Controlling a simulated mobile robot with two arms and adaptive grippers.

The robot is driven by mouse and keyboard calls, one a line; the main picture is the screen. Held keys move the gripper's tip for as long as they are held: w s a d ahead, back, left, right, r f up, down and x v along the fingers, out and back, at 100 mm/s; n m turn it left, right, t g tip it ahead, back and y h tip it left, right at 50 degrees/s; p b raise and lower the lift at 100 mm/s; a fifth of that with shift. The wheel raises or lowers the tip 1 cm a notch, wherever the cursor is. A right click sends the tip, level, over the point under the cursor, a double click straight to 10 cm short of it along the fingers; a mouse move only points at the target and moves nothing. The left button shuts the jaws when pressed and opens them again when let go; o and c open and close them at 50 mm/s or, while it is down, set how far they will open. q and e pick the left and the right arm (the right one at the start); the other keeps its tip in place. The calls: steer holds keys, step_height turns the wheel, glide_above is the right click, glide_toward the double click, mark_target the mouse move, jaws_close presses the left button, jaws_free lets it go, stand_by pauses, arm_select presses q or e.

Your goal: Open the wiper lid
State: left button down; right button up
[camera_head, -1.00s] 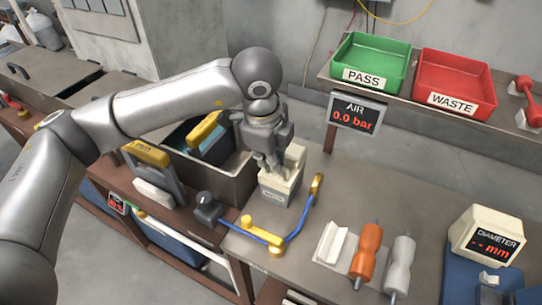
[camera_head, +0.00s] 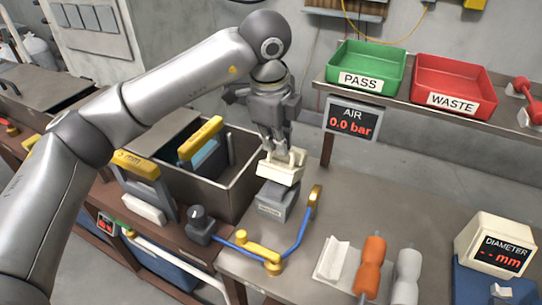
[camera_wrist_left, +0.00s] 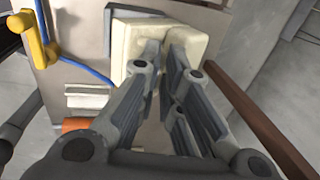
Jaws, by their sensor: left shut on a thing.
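The cream wiper lid (camera_head: 281,172) is between the fingers of my left gripper (camera_head: 277,148), which is shut on its upper part. The lid is raised and stands over the grey wiper box (camera_head: 275,205) on the bench, whose top face partly shows below it. In the left wrist view the cream lid (camera_wrist_left: 135,40) lies at the fingertips (camera_wrist_left: 165,45), with a grey edge showing beside it. The inside of the box is mostly hidden by the lid. My right gripper is not in view.
A blue pipe (camera_head: 300,236) with yellow ends curves close in front of the box. The AIR display (camera_head: 352,119) stands behind to the right. An orange spool (camera_head: 370,265) and a grey spool (camera_head: 406,275) lie at the front.

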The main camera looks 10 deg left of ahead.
mark_target(276, 163)
arm_select(q)
steer(key=shift+w+d+f+b, duration=0.1)
steer(key=shift+w+d+b, duration=0.05)
steer(key=shift+w, duration=0.2)
steer(key=shift+w+d+f+b, duration=0.1)
steer(key=shift+w+b, duration=0.05)
steer(key=shift+w, duration=0.2)
steer(key=c, duration=1.6)
jaws_free()
steer(key=shift+w+d, duration=0.1)
steer(key=shift+o, duration=0.2)
steer(key=shift+w+f, duration=0.1)
steer(key=shift+w, duration=0.1)
steer(key=d+v, duration=0.1)
steer(key=v, duration=1.1)
steer(key=shift+a, duration=0.4)
